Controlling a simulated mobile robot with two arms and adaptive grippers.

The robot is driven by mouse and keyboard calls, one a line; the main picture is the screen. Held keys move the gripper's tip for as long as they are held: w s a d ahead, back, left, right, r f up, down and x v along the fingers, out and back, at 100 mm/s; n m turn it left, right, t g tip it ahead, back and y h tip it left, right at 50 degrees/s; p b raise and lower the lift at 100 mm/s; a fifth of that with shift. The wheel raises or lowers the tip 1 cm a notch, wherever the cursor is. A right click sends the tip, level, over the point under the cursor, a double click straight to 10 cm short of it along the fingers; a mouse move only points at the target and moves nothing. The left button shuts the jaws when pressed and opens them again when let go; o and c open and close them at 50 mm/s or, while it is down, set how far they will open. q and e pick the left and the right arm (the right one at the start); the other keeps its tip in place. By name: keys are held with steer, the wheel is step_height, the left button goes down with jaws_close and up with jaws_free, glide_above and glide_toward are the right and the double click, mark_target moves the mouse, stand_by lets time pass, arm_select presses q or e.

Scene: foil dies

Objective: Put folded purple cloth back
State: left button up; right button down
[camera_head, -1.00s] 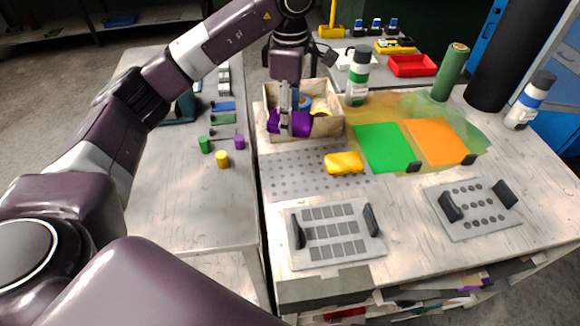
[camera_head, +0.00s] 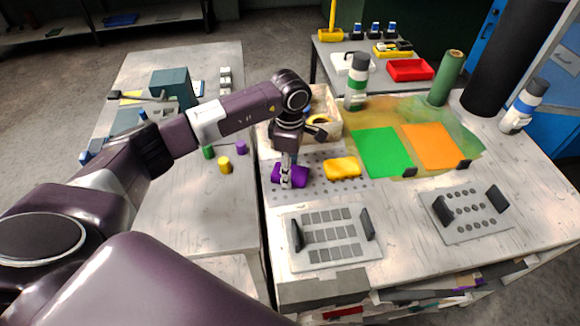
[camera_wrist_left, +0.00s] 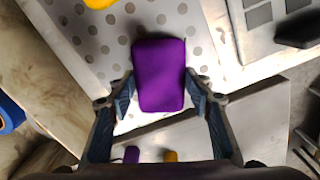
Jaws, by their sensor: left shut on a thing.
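The folded purple cloth (camera_head: 299,174) is at the left side of the dotted grey mat (camera_head: 325,192), beside the yellow folded cloth (camera_head: 342,168). My left gripper (camera_head: 287,182) points down with its fingers on the purple cloth. In the left wrist view the purple cloth (camera_wrist_left: 158,75) lies between the two fingers of the left gripper (camera_wrist_left: 160,90), shut on it. I cannot tell whether the cloth rests on the mat or hangs just above it. My right gripper is not in view.
An open box (camera_head: 334,121) stands behind the mat, partly hidden by my arm. Green (camera_head: 381,152) and orange (camera_head: 430,146) sheets lie to the right. Two grey plates with black handles, one (camera_head: 325,258) at the front, lie nearby. A gap separates the left table (camera_head: 190,215).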

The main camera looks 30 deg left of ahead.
arm_select(q)
steer(key=shift+f, duration=0.1)
steer(key=o, duration=1.1)
steer(key=shift+r, duration=0.2)
steer(key=shift+w+r, duration=0.1)
steer(key=shift+r, duration=0.15)
step_height(320, 180, up, 12)
steer(key=b, duration=0.3)
steer(key=shift+f+b, duration=0.25)
steer(key=shift+b, duration=0.05)
